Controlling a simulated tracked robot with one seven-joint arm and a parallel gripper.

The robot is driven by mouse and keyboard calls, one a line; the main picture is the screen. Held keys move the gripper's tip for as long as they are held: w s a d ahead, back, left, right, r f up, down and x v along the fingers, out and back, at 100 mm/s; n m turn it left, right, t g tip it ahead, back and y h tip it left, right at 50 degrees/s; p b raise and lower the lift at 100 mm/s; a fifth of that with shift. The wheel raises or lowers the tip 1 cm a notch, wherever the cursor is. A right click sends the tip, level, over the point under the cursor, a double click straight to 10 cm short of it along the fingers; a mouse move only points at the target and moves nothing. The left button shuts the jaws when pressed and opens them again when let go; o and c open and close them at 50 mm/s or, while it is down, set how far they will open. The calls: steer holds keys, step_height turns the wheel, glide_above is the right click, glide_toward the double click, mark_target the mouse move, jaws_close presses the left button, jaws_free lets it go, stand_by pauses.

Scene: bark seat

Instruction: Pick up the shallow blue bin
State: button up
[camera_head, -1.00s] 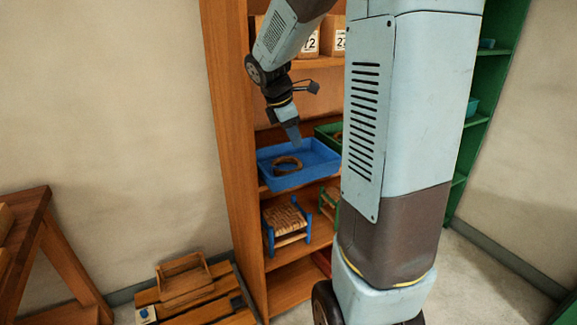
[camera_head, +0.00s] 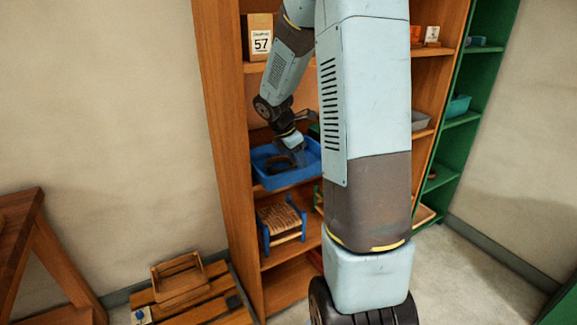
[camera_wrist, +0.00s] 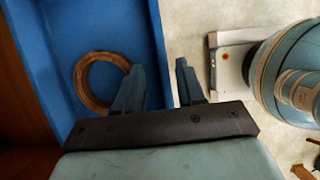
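The shallow blue bin (camera_head: 283,179) rests on a shelf of the wooden rack, with a brown ring (camera_head: 281,163) lying inside it. In the wrist view, the bin (camera_wrist: 105,28) fills the left side and the ring (camera_wrist: 84,88) lies on its floor. My gripper (camera_head: 300,156) is down at the bin's right side. In the wrist view, my gripper (camera_wrist: 161,80) has its fingers apart, one inside the bin and one outside, with the bin's side wall between them. A gap shows beside the wall; contact is not clear.
A small blue-framed woven stool (camera_head: 281,222) stands on the shelf below. A box marked 57 (camera_head: 259,38) sits on the shelf above. A green shelf unit (camera_head: 462,120) stands to the right. A wooden crate (camera_head: 179,278) sits on slats at the lower left.

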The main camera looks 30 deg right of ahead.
steer(key=shift+x, duration=2.65)
steer(key=shift+d+r, duration=0.1)
jaws_close()
